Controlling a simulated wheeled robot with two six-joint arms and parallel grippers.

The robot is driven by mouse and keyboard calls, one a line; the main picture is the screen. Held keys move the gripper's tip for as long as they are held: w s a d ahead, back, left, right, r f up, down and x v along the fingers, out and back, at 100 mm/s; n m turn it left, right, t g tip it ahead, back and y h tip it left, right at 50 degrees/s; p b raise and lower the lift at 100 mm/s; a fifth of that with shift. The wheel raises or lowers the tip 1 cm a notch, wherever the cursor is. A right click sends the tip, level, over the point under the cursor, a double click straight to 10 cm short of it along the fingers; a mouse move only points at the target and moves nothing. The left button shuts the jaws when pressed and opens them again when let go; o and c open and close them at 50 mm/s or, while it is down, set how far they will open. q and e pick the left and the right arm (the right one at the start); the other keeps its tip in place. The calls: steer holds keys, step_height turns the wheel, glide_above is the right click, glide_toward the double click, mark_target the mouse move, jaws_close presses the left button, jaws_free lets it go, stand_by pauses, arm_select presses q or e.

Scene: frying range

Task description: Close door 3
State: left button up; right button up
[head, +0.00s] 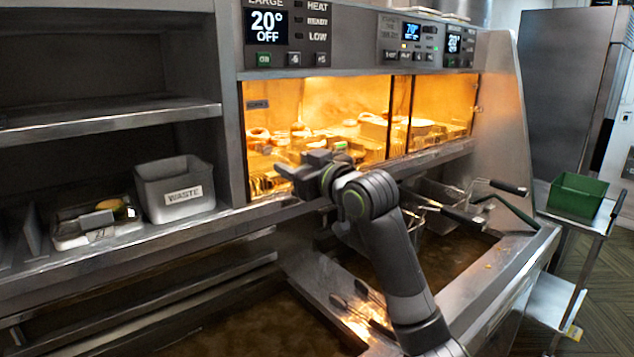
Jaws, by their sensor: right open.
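The lit warming cabinet (320,110) has glowing openings with food inside, split by dark upright frames (399,115). I see no readable number on any of its doors, so I cannot tell which one is door 3 or how far it stands open. My right gripper (293,166) is open and holds nothing. It is in front of the left opening's lower part, near the cabinet's front ledge, and hides some of the food. I cannot tell whether it touches the cabinet. My left gripper is not in view.
Below are fryer vats with dark oil (265,325) and wire baskets with handles (465,215). A grey waste bin (175,188) and a tray (95,225) stand on the left shelf. A green bin (578,195) sits on a side cart at right. Control panels (287,35) run above the cabinet.

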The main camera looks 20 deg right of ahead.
steer(key=b+v, duration=0.1)
steer(key=v, duration=0.5)
steer(key=shift+s, duration=0.35)
